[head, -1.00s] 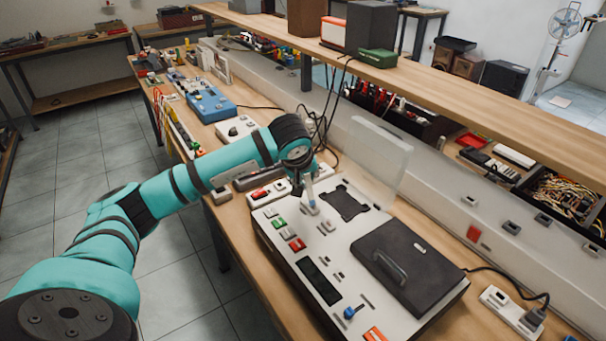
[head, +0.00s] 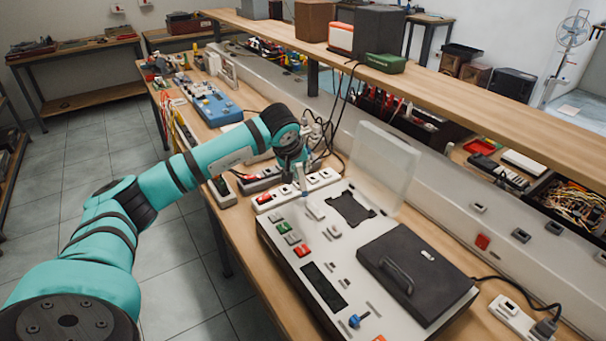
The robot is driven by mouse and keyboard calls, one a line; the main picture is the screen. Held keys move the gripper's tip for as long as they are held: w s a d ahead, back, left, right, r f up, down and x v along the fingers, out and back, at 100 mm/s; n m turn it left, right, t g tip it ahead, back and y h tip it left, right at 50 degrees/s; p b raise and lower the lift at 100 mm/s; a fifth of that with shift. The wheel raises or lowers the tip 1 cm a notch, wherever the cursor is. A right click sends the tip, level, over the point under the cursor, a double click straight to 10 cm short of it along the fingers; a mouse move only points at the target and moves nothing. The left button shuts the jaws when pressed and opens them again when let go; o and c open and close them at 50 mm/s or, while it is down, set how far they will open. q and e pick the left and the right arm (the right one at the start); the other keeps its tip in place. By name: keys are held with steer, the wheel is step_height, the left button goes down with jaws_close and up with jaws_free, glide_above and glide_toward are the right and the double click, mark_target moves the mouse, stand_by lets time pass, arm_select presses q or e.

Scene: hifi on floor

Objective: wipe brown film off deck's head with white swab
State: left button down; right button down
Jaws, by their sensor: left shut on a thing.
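The deck (head: 283,262) is a flat white-topped unit on the bench, with a clear lid (head: 384,168) standing open behind a dark recess (head: 350,208). A dark cover with a handle (head: 416,272) is at its right. My left gripper (head: 299,172) is above the deck's far left corner, left of the recess. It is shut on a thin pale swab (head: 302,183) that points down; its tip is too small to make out. I cannot make out the head or any brown film at this size. My right gripper is not in view.
A white power strip (head: 318,180) lies just behind the deck's far left edge, close to my left gripper. A blue unit (head: 211,104) stands further along the bench. A wooden shelf (head: 450,88) runs above the back. Another socket strip (head: 512,312) lies right of the deck.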

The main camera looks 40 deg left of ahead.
arm_select(q)
steer(key=shift+w+a, duration=0.2)
steer(key=shift+a, duration=0.3)
steer(key=shift+r, duration=0.1)
steer(key=shift+r+p, duration=2.1)
steer(key=shift+r, duration=0.85)
steer(key=shift+r+p, duration=1.1)
steer(key=shift+r, duration=0.45)
steer(key=shift+f, duration=0.1)
